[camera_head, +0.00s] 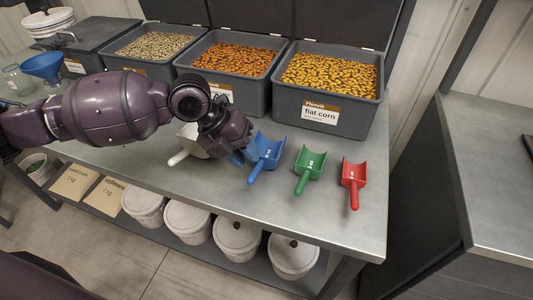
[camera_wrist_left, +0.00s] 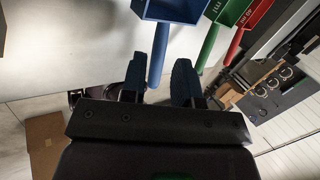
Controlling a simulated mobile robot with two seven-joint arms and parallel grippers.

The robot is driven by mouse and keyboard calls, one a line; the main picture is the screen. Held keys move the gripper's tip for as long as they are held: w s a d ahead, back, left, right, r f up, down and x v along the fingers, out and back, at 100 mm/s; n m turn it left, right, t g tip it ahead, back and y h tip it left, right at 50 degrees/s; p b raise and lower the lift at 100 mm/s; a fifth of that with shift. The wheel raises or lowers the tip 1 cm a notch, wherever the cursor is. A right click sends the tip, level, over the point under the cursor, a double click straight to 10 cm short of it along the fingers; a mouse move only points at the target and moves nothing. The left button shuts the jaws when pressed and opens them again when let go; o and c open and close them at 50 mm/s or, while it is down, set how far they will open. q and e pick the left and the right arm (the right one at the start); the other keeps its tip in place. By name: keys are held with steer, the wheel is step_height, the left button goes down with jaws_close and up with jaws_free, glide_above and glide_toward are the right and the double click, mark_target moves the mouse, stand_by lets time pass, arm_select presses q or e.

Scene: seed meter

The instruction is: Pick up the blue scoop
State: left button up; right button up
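The blue scoop (camera_head: 266,149) lies on the grey metal bench, its handle pointing toward the front edge. My left gripper (camera_head: 243,154) is beside it on the left in the head view, partly hidden by its own wrist. In the left wrist view the blue scoop (camera_wrist_left: 160,45) shows at the top. Its handle reaches down between the two dark blue fingers of my left gripper (camera_wrist_left: 160,80). The fingers are apart, with gaps on both sides of the handle. My right gripper is in neither view.
A green scoop (camera_head: 309,168) and a red scoop (camera_head: 353,178) lie to the right. A white scoop (camera_head: 188,144) lies left, partly behind my arm. Grey seed bins, including flat corn (camera_head: 331,117), stand behind. The bench front right (camera_head: 340,225) is clear.

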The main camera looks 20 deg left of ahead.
mark_target(258, 167)
arm_select(q)
steer(key=x, duration=0.4)
steer(key=shift+w, duration=0.1)
steer(key=shift+w+d+f, duration=0.1)
steer(key=shift+d+f, duration=0.2)
steer(key=shift+f, duration=0.25)
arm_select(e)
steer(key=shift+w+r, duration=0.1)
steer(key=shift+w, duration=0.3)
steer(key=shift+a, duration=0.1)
arm_select(q)
jaws_close()
steer(key=shift+r, duration=0.1)
